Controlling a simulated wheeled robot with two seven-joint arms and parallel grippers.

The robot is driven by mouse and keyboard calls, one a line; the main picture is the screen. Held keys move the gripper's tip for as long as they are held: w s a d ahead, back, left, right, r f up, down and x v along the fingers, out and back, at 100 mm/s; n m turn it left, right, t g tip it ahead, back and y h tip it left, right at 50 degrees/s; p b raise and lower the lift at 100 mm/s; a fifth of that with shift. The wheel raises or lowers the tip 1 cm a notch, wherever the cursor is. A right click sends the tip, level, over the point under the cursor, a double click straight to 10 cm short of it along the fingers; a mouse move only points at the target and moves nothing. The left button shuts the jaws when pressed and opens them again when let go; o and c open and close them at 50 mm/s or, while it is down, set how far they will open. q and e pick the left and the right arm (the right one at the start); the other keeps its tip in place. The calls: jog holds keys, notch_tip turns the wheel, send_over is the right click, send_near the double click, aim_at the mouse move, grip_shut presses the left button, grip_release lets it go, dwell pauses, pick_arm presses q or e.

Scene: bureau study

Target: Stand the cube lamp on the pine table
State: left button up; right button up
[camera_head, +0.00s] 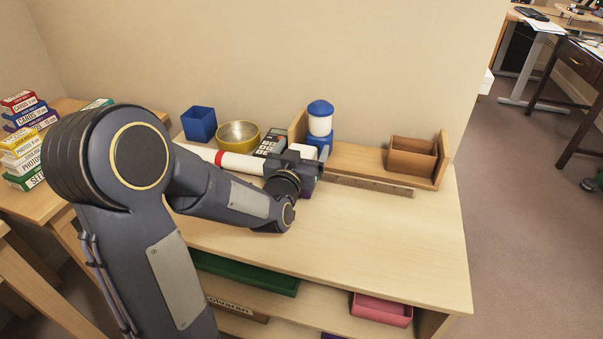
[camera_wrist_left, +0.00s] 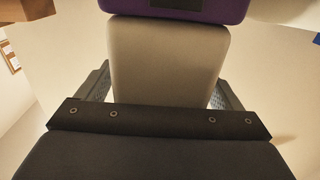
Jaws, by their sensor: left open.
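The cube lamp, with a pale block shade (camera_head: 303,151) and a purple base (camera_head: 306,191), stands on the light wooden unit (camera_head: 390,240), mostly hidden behind my left gripper (camera_head: 307,168). In the left wrist view its cream shade (camera_wrist_left: 168,62) fills the space between the open fingers of my left gripper (camera_wrist_left: 162,92), with the purple part at the top edge. I cannot tell whether the fingers touch it. Another light wooden table (camera_head: 35,200) stands at the left; I cannot tell which one is the pine table. My right gripper is not in view.
A blue-and-white domed object (camera_head: 320,118) stands close behind the lamp. A blue box (camera_head: 199,124), brass bowl (camera_head: 238,135), calculator (camera_head: 271,142) and wooden rack (camera_head: 360,160) line the back. Card boxes (camera_head: 28,140) stack on the left table. The unit's front right top is clear.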

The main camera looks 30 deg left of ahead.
pick_arm(q)
jog(key=shift+w+a, duration=0.1)
jog(key=shift+w, duration=0.3)
jog(key=c, duration=1.5)
jog(key=shift+c, duration=0.2)
jog(key=shift+r, duration=0.1)
